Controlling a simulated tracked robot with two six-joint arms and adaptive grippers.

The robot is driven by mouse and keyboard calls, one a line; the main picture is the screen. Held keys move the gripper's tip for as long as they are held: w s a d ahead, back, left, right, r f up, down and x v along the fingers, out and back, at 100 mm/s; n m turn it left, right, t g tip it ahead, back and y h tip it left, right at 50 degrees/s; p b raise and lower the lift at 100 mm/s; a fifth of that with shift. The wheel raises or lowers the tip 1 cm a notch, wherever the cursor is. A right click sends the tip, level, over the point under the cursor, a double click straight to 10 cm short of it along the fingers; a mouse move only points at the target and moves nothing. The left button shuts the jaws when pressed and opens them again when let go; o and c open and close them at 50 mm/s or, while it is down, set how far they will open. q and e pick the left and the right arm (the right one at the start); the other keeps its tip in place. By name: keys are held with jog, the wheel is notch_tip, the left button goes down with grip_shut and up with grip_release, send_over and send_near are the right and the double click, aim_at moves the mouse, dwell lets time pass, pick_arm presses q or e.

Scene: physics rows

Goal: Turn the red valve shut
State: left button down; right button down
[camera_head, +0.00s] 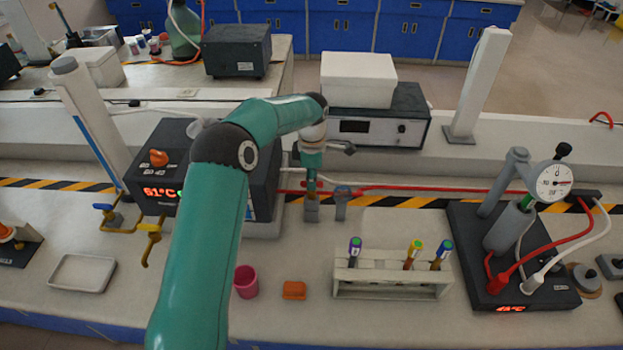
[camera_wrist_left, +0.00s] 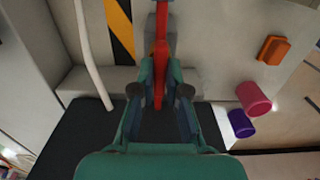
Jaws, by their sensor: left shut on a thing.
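The red valve's long red handle (camera_wrist_left: 160,45) runs up the middle of the left wrist view, over a grey mount. My left gripper (camera_wrist_left: 160,98) is shut on this handle, one finger on each side of it. My right gripper is not in view.
A dark box with a lit display (camera_head: 160,193) is to the left. A pink cup (camera_head: 246,282), an orange block (camera_head: 294,290) and a tube rack (camera_head: 390,274) stand in front.

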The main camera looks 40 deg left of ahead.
pick_arm(q)
jog(key=shift+m, duration=0.5)
jog(key=m+b, duration=0.1)
jog(key=m, duration=0.1)
jog(key=shift+m, duration=0.3)
jog(key=m, duration=0.4)
jog(key=shift+m, duration=0.3)
jog(key=m, duration=0.4)
jog(key=shift+m+b, duration=0.3)
jog(key=m, duration=0.5)
jog(key=shift+m, duration=0.3)
jog(key=c, duration=1.2)
grip_release()
jog(key=shift+r, duration=0.15)
